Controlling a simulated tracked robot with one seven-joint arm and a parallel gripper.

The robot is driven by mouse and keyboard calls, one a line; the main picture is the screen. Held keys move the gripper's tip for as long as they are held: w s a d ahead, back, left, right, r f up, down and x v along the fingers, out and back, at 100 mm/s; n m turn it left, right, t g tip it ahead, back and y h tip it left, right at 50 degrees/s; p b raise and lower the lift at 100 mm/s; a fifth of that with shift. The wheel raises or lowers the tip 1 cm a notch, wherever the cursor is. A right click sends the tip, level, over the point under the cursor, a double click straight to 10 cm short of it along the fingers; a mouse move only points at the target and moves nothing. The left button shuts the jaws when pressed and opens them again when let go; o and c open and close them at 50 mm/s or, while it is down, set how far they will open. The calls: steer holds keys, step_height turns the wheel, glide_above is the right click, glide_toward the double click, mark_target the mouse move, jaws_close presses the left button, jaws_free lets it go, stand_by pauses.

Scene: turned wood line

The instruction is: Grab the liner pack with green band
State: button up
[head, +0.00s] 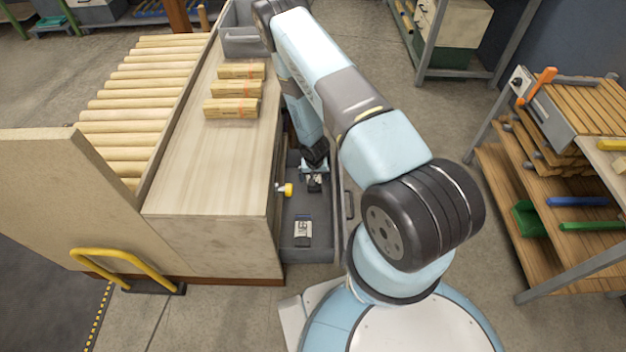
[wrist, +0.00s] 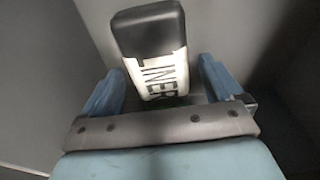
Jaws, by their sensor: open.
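A liner pack (wrist: 150,50) with a dark end and a white label reading LINER fills the middle of the wrist view. My gripper (wrist: 160,88) is open, with one blue finger on each side of it; I cannot tell if they touch it. A dark pack with a white label (head: 303,231) lies flat nearer the drawer's front end.
The drawer walls stand close around my gripper. Wooden bundles (head: 231,107) lie on the bench top (head: 205,170). A shelf rack (head: 535,230) stands at the right.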

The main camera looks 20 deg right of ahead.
steer(key=c, duration=1.3)
steer(key=shift+r, duration=0.1)
